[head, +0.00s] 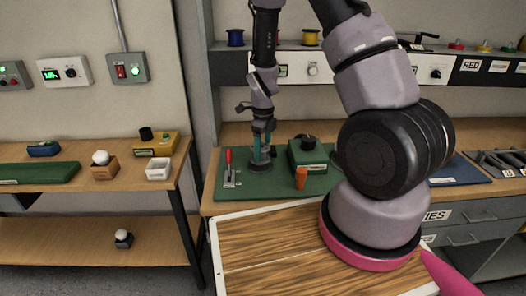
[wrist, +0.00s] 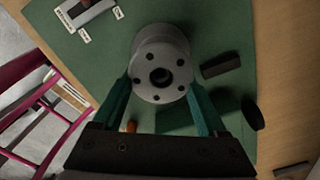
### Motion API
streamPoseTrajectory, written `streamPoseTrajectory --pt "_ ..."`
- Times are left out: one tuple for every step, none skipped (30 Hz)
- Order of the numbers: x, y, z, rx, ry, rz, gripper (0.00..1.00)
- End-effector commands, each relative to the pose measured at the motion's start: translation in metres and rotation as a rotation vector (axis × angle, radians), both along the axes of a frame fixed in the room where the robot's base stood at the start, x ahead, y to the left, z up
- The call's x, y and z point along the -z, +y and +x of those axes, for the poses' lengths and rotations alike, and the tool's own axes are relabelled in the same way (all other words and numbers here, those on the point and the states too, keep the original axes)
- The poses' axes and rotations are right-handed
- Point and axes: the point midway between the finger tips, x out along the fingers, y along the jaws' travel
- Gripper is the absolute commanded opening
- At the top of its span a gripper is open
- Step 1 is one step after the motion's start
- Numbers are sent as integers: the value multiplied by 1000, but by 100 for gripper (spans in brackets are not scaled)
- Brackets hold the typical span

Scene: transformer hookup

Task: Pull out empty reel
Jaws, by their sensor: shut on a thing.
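The empty reel (wrist: 160,46) is a pale grey spool, seen end-on in the wrist view, with a dark centre hole and a ring of small holes in its flange. My gripper (wrist: 160,80) has its two teal fingers on either side of the reel and is shut on it. In the head view my gripper (head: 261,150) points down over the green mat (head: 208,253), with a dark round base (head: 260,167) just below the fingertips. The reel is mostly hidden there by the fingers, and I cannot tell whether it is seated or lifted.
A red-handled lever switch (head: 229,170) stands left of my gripper. A dark green box (head: 309,155) with a black knob and an orange piece (head: 301,178) stand close on the right. Coloured spools (head: 310,37) sit on the shelf behind. A side bench (head: 75,240) is at left.

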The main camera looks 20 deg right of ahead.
Motion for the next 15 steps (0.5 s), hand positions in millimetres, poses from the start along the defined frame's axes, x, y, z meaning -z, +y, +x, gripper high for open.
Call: streamPoseTrajectory --pt "-2 0 0 0 -1 1 4" --pt "-2 0 0 0 0 0 4" --pt "-3 0 0 0 0 0 4" --pt "-4 0 0 0 0 0 4" --pt "-5 0 0 0 0 0 4" --pt "-6 0 0 0 0 0 4" --pt "-6 0 0 0 0 0 4" --pt "-7 0 0 -1 0 0 4" --pt "-8 0 0 -1 0 0 4" --pt "-9 0 0 -1 0 0 4" --pt "-9 0 0 -1 0 0 4" --pt "-11 0 0 -1 0 0 4" --pt "-11 0 0 -1 0 0 4" --pt "-12 0 0 -1 0 0 4" --pt "-13 0 0 -1 0 0 4"
